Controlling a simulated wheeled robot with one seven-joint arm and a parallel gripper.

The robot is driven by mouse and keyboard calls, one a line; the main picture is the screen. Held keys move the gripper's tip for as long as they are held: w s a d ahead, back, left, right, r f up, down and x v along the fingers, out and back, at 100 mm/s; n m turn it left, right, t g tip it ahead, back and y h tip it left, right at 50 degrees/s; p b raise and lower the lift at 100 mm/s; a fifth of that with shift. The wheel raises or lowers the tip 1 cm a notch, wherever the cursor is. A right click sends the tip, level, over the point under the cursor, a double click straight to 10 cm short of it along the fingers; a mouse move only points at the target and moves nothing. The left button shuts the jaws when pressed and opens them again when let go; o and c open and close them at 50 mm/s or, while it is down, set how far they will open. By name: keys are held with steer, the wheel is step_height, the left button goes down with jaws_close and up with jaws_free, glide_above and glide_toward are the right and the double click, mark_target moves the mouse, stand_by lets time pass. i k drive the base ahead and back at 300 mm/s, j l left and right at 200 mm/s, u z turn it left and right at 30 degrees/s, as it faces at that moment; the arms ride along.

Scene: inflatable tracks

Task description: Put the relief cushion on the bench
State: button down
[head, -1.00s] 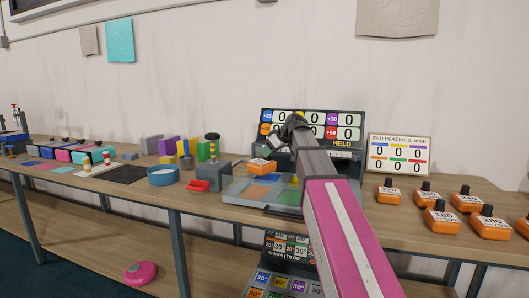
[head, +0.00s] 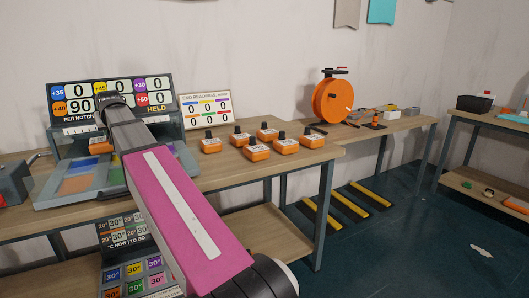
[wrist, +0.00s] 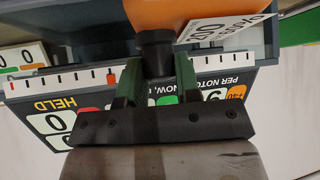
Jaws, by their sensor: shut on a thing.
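My gripper (wrist: 157,88) is shut on the black neck (wrist: 155,45) of an orange body (wrist: 165,12) with a white printed tag. The same orange thing (head: 100,147) shows in the head view beside the tray unit, mostly behind my arm; my fingers are hidden there. I cannot read any thing as the relief cushion. The wooden bench (head: 305,157) carries several more orange, black-capped things (head: 257,153) to the right of my arm. They stand upright, apart from my gripper.
A display board (head: 157,113) marked HELD stands behind my gripper, with a tray of coloured panels (head: 45,188) in front. A readings card (head: 206,110) is beside it. An orange reel (head: 332,101) stands on a further bench. Yellow-striped floor strips (head: 345,203) lie between benches.

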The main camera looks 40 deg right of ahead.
mark_target(223, 164)
steer(key=j+z, duration=0.65)
steer(key=z, duration=0.2)
steer(key=j+z, duration=0.4)
steer(key=k+j+z, duration=0.1)
steer(key=z, duration=0.3)
steer(key=j+z, duration=0.15)
steer(key=z, duration=0.25)
steer(key=j+z, duration=0.15)
steer(key=z, duration=0.25)
steer(key=k+j+z, duration=0.1)
steer(key=z, duration=0.3)
